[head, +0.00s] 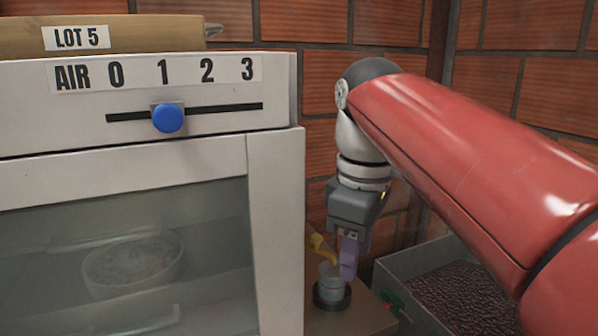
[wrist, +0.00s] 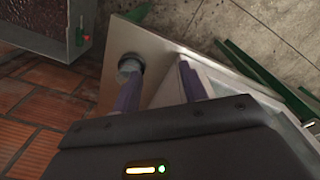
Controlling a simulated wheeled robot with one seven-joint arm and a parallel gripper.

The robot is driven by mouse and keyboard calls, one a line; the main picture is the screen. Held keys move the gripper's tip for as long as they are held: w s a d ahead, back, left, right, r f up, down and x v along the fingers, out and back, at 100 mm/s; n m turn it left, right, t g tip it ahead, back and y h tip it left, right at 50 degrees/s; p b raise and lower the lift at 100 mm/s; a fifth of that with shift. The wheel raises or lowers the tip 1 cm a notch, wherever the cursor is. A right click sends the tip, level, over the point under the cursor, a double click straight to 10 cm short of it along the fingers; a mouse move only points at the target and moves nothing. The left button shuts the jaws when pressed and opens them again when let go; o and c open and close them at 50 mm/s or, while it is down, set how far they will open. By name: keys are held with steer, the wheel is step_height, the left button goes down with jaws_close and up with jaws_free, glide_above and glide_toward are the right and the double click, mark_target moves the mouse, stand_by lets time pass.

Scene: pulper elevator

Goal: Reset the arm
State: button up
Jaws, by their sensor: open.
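My gripper (head: 347,262) hangs down at the end of my red arm, right of the white cabinet. In the wrist view its purple fingers (wrist: 158,78) are spread apart, with nothing visible held between them. A grey cylindrical fitting (head: 331,286) with a dark base ring stands on a ledge just below the fingers. It also shows in the wrist view (wrist: 130,66), close to the left finger; I cannot tell whether they touch. A yellow lever (head: 321,246) is just left of the fingers, partly hidden by them.
The white cabinet (head: 275,220) has a glass front and a blue slider knob (head: 168,118) near AIR mark 1. A grey bin (head: 400,275) of dark beans stands at the lower right, with a green and red fitting (head: 393,300) beside it. A brick wall (head: 530,90) closes the back.

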steer(key=s+d+f+m+t, duration=0.1)
steer(key=s+d+f+m, duration=0.1)
steer(key=f, duration=0.4)
steer(key=s+d+f+m+t, duration=0.2)
steer(key=s+d+f+m, duration=0.1)
steer(key=f+m, duration=0.3)
steer(key=s+d+f+m+t, duration=0.2)
steer(key=s+f+m, duration=0.1)
steer(key=f, duration=0.3)
steer(key=shift+s+d+f+m, duration=0.2)
steer(key=shift+s+d+m, duration=0.15)
steer(key=shift+m, duration=0.25)
stand_by(0.5)
